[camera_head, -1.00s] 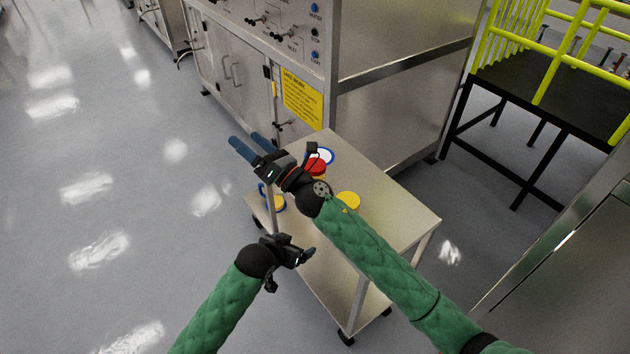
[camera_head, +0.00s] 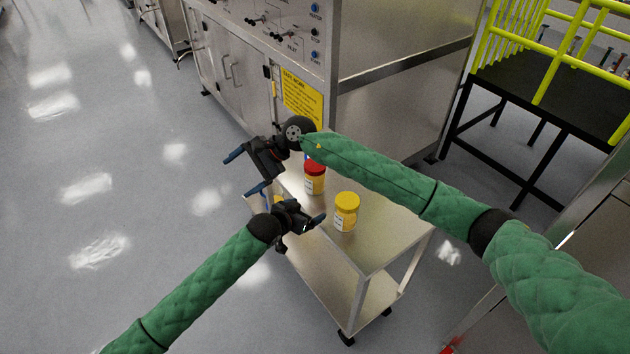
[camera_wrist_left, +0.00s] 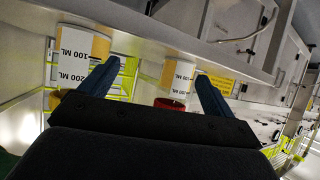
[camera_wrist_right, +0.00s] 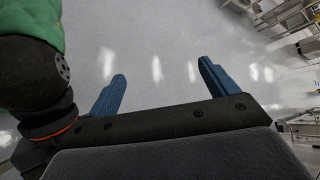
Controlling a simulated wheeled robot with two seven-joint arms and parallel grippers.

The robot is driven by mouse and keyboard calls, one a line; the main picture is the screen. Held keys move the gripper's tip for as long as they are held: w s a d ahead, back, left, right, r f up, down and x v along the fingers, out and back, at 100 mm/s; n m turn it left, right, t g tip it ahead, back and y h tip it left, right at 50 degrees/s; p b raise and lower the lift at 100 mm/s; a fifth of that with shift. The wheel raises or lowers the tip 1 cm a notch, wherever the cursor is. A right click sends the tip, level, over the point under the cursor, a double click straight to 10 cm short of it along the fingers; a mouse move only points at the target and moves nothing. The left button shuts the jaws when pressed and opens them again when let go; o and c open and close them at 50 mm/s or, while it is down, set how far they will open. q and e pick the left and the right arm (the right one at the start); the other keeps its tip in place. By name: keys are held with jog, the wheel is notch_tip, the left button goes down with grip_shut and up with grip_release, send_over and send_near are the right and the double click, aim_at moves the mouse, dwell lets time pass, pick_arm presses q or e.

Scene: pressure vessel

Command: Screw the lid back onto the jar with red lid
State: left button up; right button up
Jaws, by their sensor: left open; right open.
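The jar with red lid (camera_head: 315,184) stands upright on the cart, partly behind my right arm. Its red lid (camera_head: 314,167) sits on top; how tight it is cannot be told. My left gripper (camera_head: 318,222) is open and empty at the cart's near left edge, in front of the jar and apart from it. In the left wrist view the jar (camera_wrist_left: 179,78) appears upside down beyond the fingers, its red lid (camera_wrist_left: 169,104) partly hidden by them. My right gripper (camera_head: 246,172) is open and empty, left of the jar; its wrist view shows only floor between the fingers (camera_wrist_right: 160,85).
A yellow-lidded jar (camera_head: 346,211) stands on the cart (camera_head: 382,232), right of the red-lidded one. A bit of yellow (camera_head: 278,200) shows behind my left gripper. A steel cabinet (camera_head: 400,110) stands behind the cart. Open floor (camera_head: 130,200) lies to the left.

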aim_at(308, 186)
pick_arm(q)
jog(key=shift+h, duration=0.4)
jog(key=w, duration=0.4)
jog(key=shift+w+a+r, duration=0.1)
jog(key=shift+a+r, duration=0.15)
jog(key=shift+r, duration=0.1)
jog(key=w, duration=0.3)
jog(key=shift+a+r+m+t, duration=0.3)
jog(key=shift+a+t, duration=0.1)
pick_arm(e)
jog(key=w+d+n+h, duration=0.1)
jog(key=w+d+h, duration=0.2)
jog(key=d, duration=0.3)
jog(key=w+d+n+t+h, duration=0.1)
jog(key=w+d+n+h, duration=0.1)
jog(key=w+d+h, duration=0.2)
jog(key=w+d+n+t+h, duration=0.1)
jog(key=w+d+h, duration=0.2)
jog(key=w+d, duration=0.3)
jog(key=shift+w+d+f+n+h, duration=0.1)
jog(key=shift+w+d+n+h, duration=0.1)
jog(key=shift+d, duration=0.6)
jog(key=shift+w+d+f+n+h, duration=0.1)
jog(key=shift+w+d+n+h, duration=0.1)
jog(key=shift+d, duration=0.6)
pick_arm(q)
jog(key=shift+x, duration=3.9)
